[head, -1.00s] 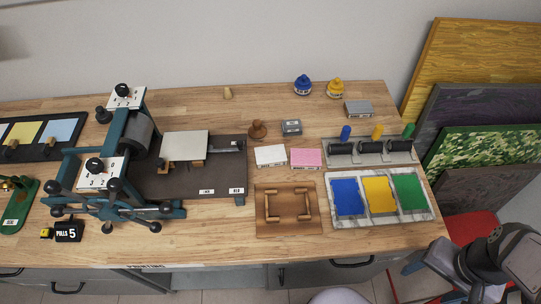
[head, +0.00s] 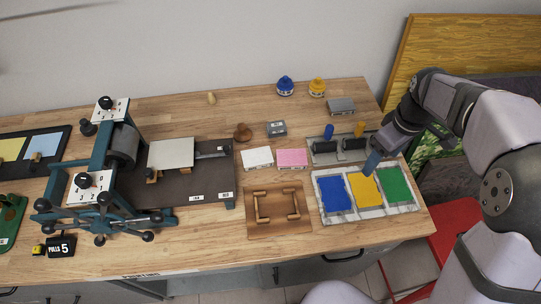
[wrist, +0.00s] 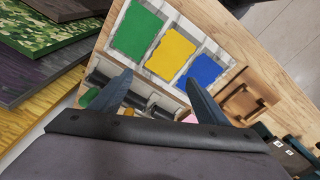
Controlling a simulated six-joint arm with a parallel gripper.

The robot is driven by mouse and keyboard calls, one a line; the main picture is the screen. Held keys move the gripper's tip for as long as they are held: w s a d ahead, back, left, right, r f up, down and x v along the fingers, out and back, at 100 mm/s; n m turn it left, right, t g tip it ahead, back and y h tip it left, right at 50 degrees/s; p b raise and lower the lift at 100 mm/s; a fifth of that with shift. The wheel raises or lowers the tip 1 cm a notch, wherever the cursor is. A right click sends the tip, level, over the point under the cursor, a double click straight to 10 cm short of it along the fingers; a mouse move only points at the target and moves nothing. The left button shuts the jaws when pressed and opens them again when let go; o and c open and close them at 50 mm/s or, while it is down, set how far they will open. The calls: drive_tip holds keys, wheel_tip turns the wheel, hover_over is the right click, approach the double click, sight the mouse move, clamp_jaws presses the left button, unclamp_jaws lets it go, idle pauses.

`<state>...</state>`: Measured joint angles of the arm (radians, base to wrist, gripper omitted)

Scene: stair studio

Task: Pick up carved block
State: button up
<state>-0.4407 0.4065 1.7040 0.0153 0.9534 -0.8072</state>
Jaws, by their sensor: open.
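A small dark grey block (head: 276,129) with a lighter, patterned top lies near the middle of the wooden table, behind the white and pink pads. It looks like the carved block, though its carving is too small to make out. A plainer grey block (head: 341,106) lies further back to the right. My gripper (head: 372,162) is above the back of the paint tray, to the right of both blocks. In the wrist view my gripper (wrist: 158,95) has its two fingers spread apart with nothing between them. I cannot make out either block in the wrist view.
The paint tray (head: 322,205) holds blue, yellow and green, with a roller rack (head: 315,160) behind it. White (head: 257,158) and pink (head: 292,158) pads lie before the dark block, beside a brown knob (head: 243,132). A press (head: 104,157) fills the left. Ink bottles (head: 286,87) stand behind.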

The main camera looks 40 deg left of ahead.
drive_tip(key=w+a+n, duration=0.2)
drive_tip(key=a+n, duration=0.3)
drive_tip(key=a, duration=0.5)
drive_tip(key=n+g, duration=0.2)
drive_tip(key=n, duration=0.7)
approach(257, 157)
drive_tip(key=shift+w+d+f, duration=0.25)
drive_tip(key=shift+w+f, duration=0.2)
drive_tip(key=shift+w, duration=0.1)
drive_tip(key=shift+s+a+y, duration=0.25)
drive_tip(key=shift+s+y, duration=0.05)
drive_tip(key=shift+s, duration=0.05)
drive_tip(key=shift+s+a+f+p, duration=0.1)
drive_tip(key=shift+s+f+p, duration=0.1)
drive_tip(key=shift+f+p, duration=0.75)
drive_tip(key=shift+s+a+f+p, duration=0.1)
drive_tip(key=shift+s+f+p, duration=0.2)
drive_tip(key=shift+f, duration=1.25)
drive_tip(key=shift+s+f+p, duration=0.1)
drive_tip(key=shift+f+p, duration=0.6)
drive_tip(key=shift+f, duration=0.5)
drive_tip(key=c, duration=1.2)
